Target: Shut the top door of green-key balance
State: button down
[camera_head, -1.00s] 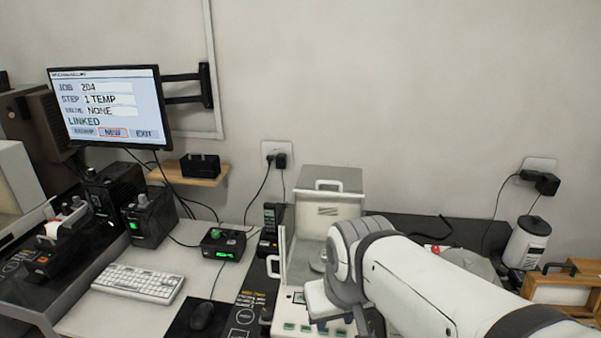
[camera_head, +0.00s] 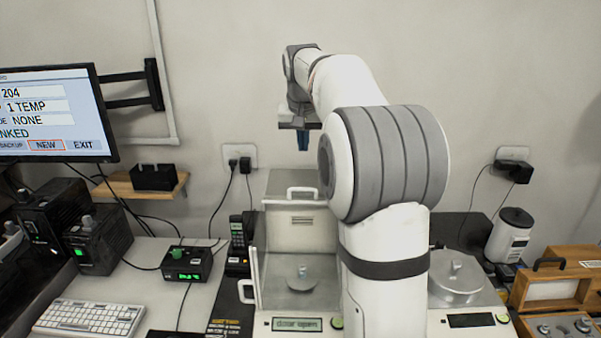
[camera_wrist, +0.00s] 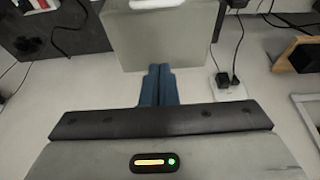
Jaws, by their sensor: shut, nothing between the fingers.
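The balance (camera_head: 262,325) with a green key (camera_head: 337,323) stands at the centre; its display reads "door open". Its top door (camera_head: 283,182) is a grey panel with a white handle (camera_head: 302,193). It sits back above the vented rear wall, leaving the chamber top open, with the weighing pan (camera_head: 302,283) visible inside. The grey panel shows in the wrist view (camera_wrist: 160,42), its handle cut by the top edge. My gripper (camera_head: 303,150), with blue fingers, is shut and empty, above the top door and apart from it. The fingers also show in the wrist view (camera_wrist: 159,70). My arm hides the balance's right side.
A second balance (camera_head: 440,323) with a round metal cover (camera_head: 456,280) stands at right. A white canister (camera_head: 509,237) and wooden box (camera_head: 550,285) are further right. A green-knobbed box (camera_head: 188,263), handset (camera_head: 237,240) and keyboard (camera_head: 90,317) are at left. The wall is close behind.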

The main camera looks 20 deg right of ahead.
send_over(304, 197)
jog(key=w+d, duration=0.1)
jog(key=w, duration=0.3)
notch_tip(304, 197, down, 9)
jog(key=shift+s+d+f+p, duration=0.15)
jog(key=shift+f+p, duration=0.05)
jog(key=shift+p, duration=0.25)
jog(key=s, duration=0.1)
jog(key=s+a, duration=0.1)
jog(key=s, duration=0.1)
jog(key=shift+a+f, duration=0.1)
jog(key=shift+s+a+f, duration=0.1)
jog(key=shift+s+f, duration=0.1)
jog(key=shift+s, duration=0.15)
jog(key=shift+a, duration=0.1)
